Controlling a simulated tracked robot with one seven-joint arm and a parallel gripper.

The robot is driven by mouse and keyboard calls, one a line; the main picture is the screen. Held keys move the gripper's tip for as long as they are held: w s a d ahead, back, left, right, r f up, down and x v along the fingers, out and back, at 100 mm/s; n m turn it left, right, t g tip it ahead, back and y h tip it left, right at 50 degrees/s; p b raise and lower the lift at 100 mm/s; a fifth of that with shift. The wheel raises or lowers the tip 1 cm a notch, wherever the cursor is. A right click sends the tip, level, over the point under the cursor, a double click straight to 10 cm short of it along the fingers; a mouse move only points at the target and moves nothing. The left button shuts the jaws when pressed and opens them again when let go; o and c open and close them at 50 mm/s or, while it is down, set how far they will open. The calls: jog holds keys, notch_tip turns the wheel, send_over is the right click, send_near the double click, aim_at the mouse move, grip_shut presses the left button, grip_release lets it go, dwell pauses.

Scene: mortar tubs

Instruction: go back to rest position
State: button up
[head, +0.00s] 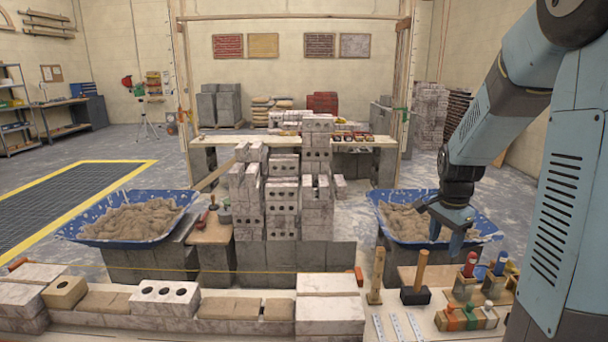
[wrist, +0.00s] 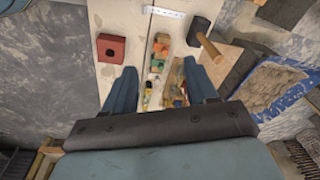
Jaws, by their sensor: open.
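My gripper (head: 446,230) hangs from my blue arm at the right of the head view, in front of the right blue mortar tub (head: 478,222) and above the tool end of the bench. In the wrist view my gripper (wrist: 158,78) has its two blue fingers spread apart with nothing held between them. Small coloured-handled tools in a wooden holder (wrist: 160,50) show below and beyond the fingers. How far the fingertips are above the bench cannot be told exactly.
A mallet (head: 415,295), a wooden-handled tool (head: 377,275) and red- and blue-handled tools (head: 467,275) stand on the bench (head: 388,310) under my arm. A brick wall course (head: 165,297) runs left. Stacked blocks (head: 283,200) rise mid-scene beside the left mortar tub (head: 130,220).

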jog(key=s+a+r+n+t, duration=0.2)
jog(key=s+a+r+n, duration=0.3)
jog(key=s, duration=0.5)
jog(key=s+a+r+n+t, duration=0.2)
jog(key=s+a+r+n, duration=0.4)
jog(key=s+r+n, duration=0.2)
jog(key=shift+s+a+r+n+y, duration=0.2)
jog(key=shift+s+r+n+y, duration=0.15)
jog(key=shift+s+r, duration=0.9)
jog(key=shift+s+f, duration=0.25)
jog(key=shift+f, duration=0.05)
